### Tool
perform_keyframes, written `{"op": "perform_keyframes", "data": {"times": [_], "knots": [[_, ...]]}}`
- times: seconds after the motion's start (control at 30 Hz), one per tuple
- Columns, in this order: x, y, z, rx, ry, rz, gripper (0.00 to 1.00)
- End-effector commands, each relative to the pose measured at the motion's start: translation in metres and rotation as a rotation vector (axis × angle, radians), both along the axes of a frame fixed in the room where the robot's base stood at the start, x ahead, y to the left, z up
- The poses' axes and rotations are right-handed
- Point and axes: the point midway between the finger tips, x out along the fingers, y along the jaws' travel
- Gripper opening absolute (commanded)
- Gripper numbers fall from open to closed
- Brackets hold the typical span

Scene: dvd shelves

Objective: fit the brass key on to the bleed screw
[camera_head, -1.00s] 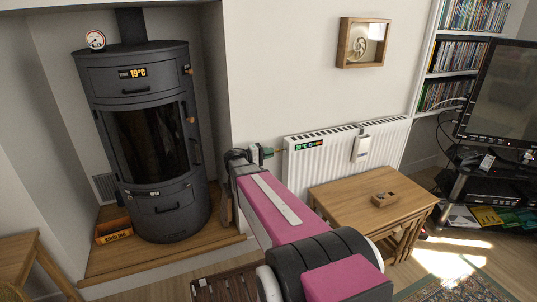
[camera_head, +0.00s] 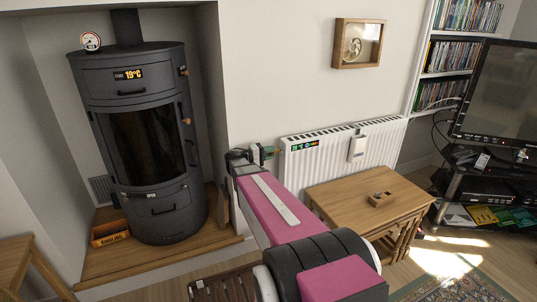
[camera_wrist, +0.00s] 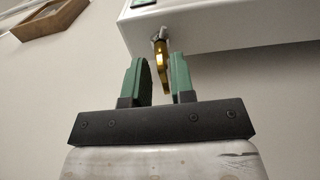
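The brass key (camera_wrist: 162,62) is upright in the wrist view. Its upper end meets a small grey fitting, likely the bleed screw (camera_wrist: 157,38), at the edge of the white radiator; I cannot tell how far it is seated. My gripper (camera_wrist: 162,72) has green fingers on either side of the key's lower part. A gap shows between the key and the left finger, so the fingers look open around it. In the head view my gripper (camera_head: 262,153) is at the radiator's left end, and the key cannot be made out there.
The white radiator (camera_head: 328,163) stands against the wall, with a small display on its front. A dark stove (camera_head: 160,190) stands left. A framed picture (camera_head: 357,43) hangs above the radiator.

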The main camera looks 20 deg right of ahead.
Motion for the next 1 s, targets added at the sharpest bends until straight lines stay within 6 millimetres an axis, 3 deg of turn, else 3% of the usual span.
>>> {"op": "perform_keyframes", "data": {"times": [0.47,1.0], "knots": [[0.0,0.01,0.0,0.001,0.0,0.002,0.4],[-0.003,0.096,0.0,0.0,0.0,0.002,0.4]]}}
